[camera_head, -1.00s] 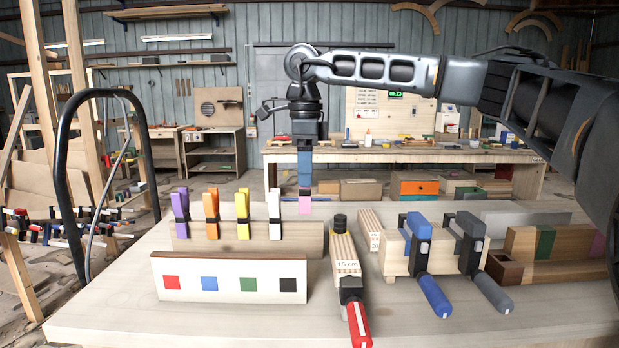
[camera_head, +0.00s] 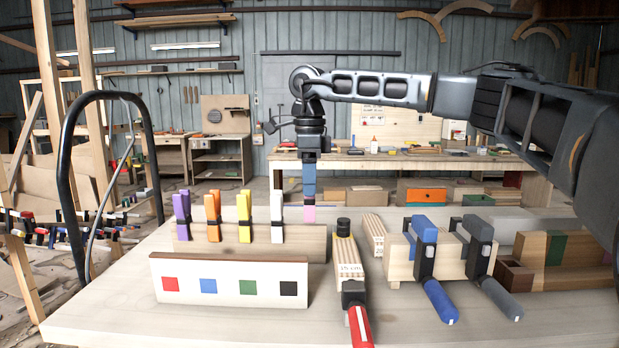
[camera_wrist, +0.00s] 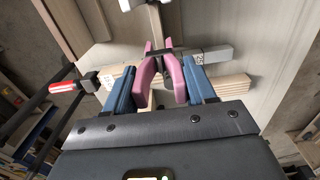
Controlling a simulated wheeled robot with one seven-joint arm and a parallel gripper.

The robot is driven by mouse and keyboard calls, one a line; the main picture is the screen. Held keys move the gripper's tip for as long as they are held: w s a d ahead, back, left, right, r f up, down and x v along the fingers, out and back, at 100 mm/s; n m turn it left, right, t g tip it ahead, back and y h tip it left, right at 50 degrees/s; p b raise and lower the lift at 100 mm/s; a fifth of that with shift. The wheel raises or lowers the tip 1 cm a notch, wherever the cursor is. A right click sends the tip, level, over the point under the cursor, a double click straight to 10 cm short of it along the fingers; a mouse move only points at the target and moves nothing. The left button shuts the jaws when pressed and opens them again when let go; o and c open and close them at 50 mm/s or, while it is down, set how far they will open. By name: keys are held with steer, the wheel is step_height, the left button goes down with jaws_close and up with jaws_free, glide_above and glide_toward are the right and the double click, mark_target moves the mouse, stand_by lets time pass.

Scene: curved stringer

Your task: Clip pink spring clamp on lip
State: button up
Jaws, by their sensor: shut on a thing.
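My gripper (camera_head: 309,196) points straight down above the right end of the row of spring clamps. It is shut on the pink spring clamp (camera_head: 309,214). In the wrist view the blue fingers of my gripper (camera_wrist: 158,88) press on the two pink handles of the clamp (camera_wrist: 174,78). The clamp's dark jaws point away from the gripper, over a pale wooden strip. I cannot tell whether they touch it. Purple (camera_head: 182,215), orange (camera_head: 213,217), yellow (camera_head: 245,216) and white (camera_head: 277,216) clamps stand on a wooden rail (camera_head: 300,240). I cannot identify the lip with certainty.
A board with coloured squares (camera_head: 230,279) stands in front of the rail. A red-handled bar clamp (camera_head: 357,318) lies to its right, with blue (camera_head: 438,300) and grey (camera_head: 500,298) handled clamps beyond. The bare tabletop (camera_head: 110,300) is free at front left.

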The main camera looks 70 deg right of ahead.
mark_target(309, 201)
steer(key=shift+f, duration=0.5)
stand_by(0.4)
steer(key=shift+f+b, duration=0.7)
steer(key=shift+f, duration=0.25)
steer(key=shift+f, duration=0.1)
steer(key=shift+f+b, duration=0.3)
steer(key=shift+f, duration=0.15)
steer(key=shift+f, duration=0.1)
steer(key=shift+f+b, duration=0.3)
steer(key=shift+f, duration=0.15)
steer(key=o, duration=1.3)
steer(key=shift+o, duration=0.2)
